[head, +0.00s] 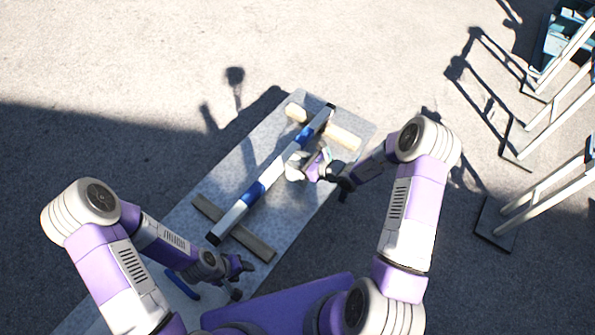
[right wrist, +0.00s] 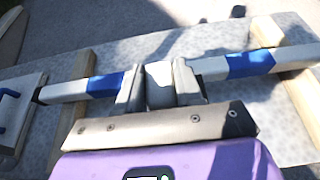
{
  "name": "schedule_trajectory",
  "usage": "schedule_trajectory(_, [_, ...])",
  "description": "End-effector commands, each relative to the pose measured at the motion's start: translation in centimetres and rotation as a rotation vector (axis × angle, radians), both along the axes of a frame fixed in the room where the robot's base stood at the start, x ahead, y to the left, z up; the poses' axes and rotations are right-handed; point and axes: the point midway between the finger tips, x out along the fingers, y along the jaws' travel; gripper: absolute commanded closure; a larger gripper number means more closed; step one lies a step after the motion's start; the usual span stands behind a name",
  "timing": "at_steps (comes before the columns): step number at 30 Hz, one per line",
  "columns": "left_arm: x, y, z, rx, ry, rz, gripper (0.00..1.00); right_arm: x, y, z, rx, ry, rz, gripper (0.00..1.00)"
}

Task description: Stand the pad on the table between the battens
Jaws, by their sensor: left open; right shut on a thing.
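The far batten (head: 344,137) and near batten (head: 251,243) lie across the grey table (head: 205,182), under the bar. My left gripper (head: 245,267) is open and empty beside the near batten.
A blue handle (head: 182,285) lies on the table near my left gripper; a pale plate with a blue handle (right wrist: 8,108) shows at the left of the right wrist view. Stands with pale legs (head: 552,115) are at the right, off the table.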

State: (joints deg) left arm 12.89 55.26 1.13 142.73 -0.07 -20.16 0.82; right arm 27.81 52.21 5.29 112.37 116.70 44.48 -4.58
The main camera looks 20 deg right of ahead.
Motion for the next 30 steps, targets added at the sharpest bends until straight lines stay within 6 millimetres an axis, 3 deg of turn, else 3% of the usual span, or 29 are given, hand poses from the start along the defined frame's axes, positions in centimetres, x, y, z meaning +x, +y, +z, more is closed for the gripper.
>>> schedule_trajectory(15, [0.0, 0.0, -0.3, 0.000, -0.001, 0.000, 0.49, 0.2, 0.0, -5.9, 0.002, -0.007, -0.001, 1.00])
schedule_trajectory(30, [0.0, 0.0, -0.7, 0.000, -0.001, 0.000, 0.49, 0.2, 0.0, -6.8, 0.002, -0.009, 0.001, 1.00])
